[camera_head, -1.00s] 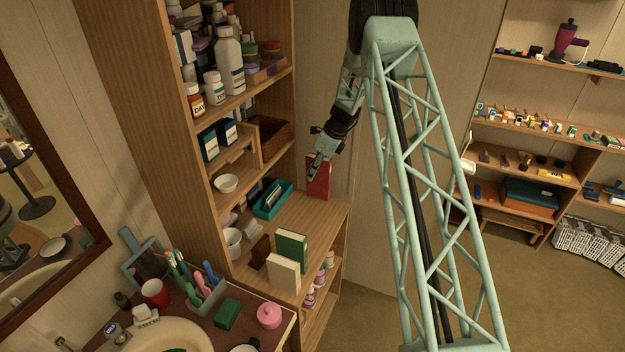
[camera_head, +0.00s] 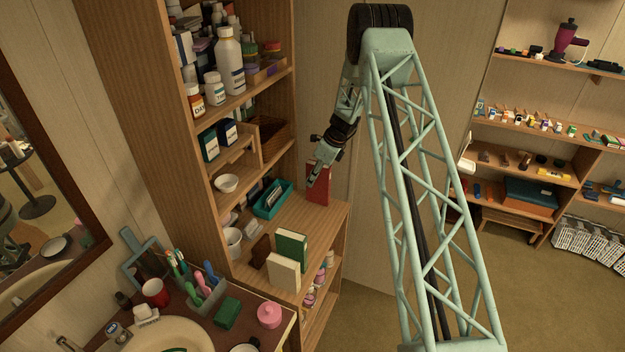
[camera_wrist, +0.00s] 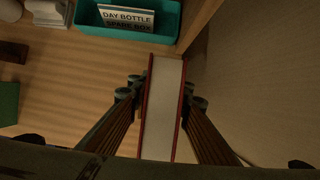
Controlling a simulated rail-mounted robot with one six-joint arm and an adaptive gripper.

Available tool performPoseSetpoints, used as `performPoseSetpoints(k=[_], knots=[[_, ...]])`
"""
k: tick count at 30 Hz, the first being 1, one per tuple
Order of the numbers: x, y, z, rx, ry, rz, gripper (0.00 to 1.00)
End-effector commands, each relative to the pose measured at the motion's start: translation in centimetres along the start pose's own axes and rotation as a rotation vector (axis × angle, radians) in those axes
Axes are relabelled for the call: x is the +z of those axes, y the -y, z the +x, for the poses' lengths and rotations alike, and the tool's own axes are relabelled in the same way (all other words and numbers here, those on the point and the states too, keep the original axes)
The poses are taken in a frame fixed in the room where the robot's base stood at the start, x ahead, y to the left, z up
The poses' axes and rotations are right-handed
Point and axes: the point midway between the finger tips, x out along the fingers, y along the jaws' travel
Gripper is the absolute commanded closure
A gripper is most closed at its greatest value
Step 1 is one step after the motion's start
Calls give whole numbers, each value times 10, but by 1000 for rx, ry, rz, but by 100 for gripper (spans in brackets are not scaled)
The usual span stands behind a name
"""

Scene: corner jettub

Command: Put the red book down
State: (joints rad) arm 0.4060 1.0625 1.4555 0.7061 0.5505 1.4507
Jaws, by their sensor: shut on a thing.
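The red book (camera_head: 318,186) is upright at the far right end of the wooden shelf counter (camera_head: 325,213), beside the wall. In the wrist view the book (camera_wrist: 162,105) shows its pale page edge between two red covers. My gripper (camera_wrist: 160,98) is shut on it, one finger against each cover. In the head view my gripper (camera_head: 318,176) reaches down to the book from above. The book's lower end is near the counter top; I cannot tell whether it touches.
A teal box (camera_head: 273,199) with cards stands left of the book. A green book (camera_head: 291,248) and a cream book (camera_head: 284,272) stand nearer the front. Bare counter lies between these and the red book. The cabinet side and wall are close.

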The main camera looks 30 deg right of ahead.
Motion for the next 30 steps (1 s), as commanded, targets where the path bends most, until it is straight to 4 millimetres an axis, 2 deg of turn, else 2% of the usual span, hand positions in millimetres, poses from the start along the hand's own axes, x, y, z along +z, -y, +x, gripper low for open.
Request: performPoseSetpoints(k=[10, 11, 15, 30], knots=[[-1, 0, 2, -1, 0, -1, 99], [-1, 0, 2, 0, 0, 0, 80], [-1, 0, 2, 0, 0, -1, 68], [0, 0, -3, -1, 0, -1, 68]])
